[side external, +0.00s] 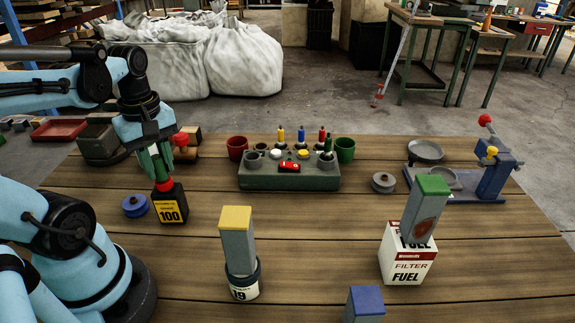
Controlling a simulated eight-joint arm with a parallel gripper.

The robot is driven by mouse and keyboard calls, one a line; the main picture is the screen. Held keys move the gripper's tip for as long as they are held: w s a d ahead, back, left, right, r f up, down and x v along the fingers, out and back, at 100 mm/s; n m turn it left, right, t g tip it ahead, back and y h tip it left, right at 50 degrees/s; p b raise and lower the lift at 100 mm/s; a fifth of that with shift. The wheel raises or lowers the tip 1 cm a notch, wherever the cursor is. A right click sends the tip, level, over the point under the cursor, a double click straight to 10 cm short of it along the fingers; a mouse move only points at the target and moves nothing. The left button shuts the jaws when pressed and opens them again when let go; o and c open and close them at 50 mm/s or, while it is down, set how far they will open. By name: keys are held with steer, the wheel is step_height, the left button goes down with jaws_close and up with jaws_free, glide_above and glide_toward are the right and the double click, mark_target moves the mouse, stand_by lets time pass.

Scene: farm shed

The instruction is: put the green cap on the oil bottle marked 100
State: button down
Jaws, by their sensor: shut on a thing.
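The oil bottle (172,207) marked 100 stands upright on the table at the left. It is black with a yellow label and a red collar (165,186) at its top. My gripper (158,165) points down directly above the bottle and is shut on the green cap (161,172), a narrow tapered piece. The cap is upright, and its lower end is at the red collar. I cannot tell whether it touches or sits on the collar. The fingers hide part of the cap.
A blue round container (136,206) stands close left of the bottle. A grey-green rack (289,177) with colored-tipped pieces stands at the table's back middle. A yellow-topped block (237,240) is in front right of the bottle, and a white fuel filter box (407,262) is farther right.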

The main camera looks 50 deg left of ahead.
mark_target(156, 157)
steer(key=shift+f, duration=0.25)
steer(key=c, duration=0.9)
jaws_free()
steer(key=shift+o, duration=0.2)
step_height(156, 157, up, 12)
steer(key=w+d+f+m+t, duration=0.7)
steer(key=w+d+f+m, duration=0.3)
steer(key=m, duration=0.8)
steer(key=shift+w+d, duration=0.3)
steer(key=shift+d, duration=0.4)
